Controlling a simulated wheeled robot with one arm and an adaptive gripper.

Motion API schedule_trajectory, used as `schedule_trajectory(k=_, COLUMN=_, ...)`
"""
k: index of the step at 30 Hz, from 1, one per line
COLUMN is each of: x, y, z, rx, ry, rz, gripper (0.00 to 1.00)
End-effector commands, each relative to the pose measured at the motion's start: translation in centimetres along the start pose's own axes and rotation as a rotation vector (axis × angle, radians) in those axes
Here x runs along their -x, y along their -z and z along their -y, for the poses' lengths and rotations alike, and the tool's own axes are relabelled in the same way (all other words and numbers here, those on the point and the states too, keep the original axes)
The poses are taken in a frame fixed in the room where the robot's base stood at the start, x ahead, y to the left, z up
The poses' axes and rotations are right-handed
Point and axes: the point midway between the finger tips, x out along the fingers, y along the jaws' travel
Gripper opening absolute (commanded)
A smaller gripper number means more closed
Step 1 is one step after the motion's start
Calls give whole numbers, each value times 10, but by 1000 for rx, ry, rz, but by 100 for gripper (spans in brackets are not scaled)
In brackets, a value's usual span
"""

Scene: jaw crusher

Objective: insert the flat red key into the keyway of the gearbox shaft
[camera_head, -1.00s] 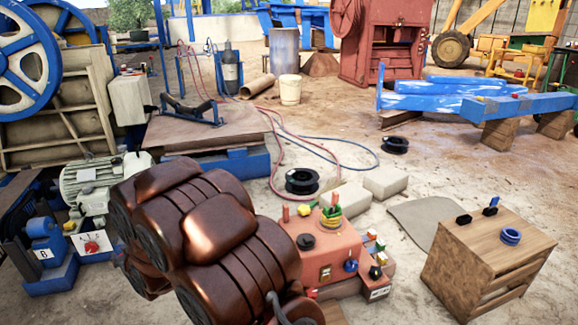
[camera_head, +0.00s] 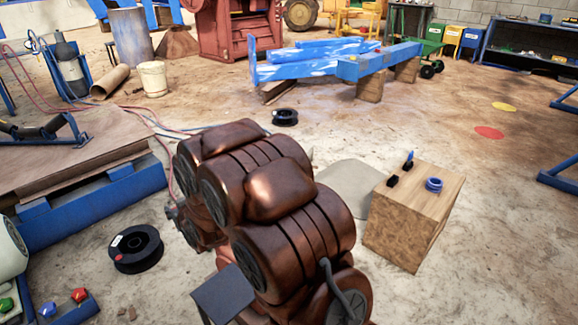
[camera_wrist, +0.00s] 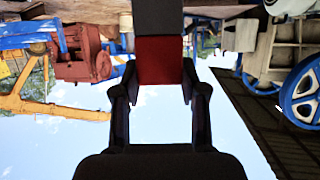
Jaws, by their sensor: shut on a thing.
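In the wrist view, my gripper (camera_wrist: 159,84) has its two dark fingers on either side of a red block-shaped piece (camera_wrist: 159,61), which looks like the red key. A dark block covers the far end of this piece, and I cannot tell what it is. In the head view, my copper-coloured arm fills the lower middle, and the gripper's fingers cannot be made out. I cannot identify the gearbox shaft or its keyway in either current view.
A black cable spool (camera_head: 136,249) lies on the left, near a blue-framed platform (camera_head: 100,195). Blue beams (camera_head: 335,62) lie farther back. Open floor extends right.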

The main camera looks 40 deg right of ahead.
Motion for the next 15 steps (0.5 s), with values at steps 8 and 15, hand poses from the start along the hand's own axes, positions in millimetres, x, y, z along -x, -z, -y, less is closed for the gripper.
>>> schedule_trajectory(k=8, x=-14, y=23, z=-61, rx=-3, ry=-15, rz=0, gripper=0)
schedule_trajectory(k=15, x=-22, y=38, z=-116, rx=0, ry=-7, rz=-2, gripper=0)
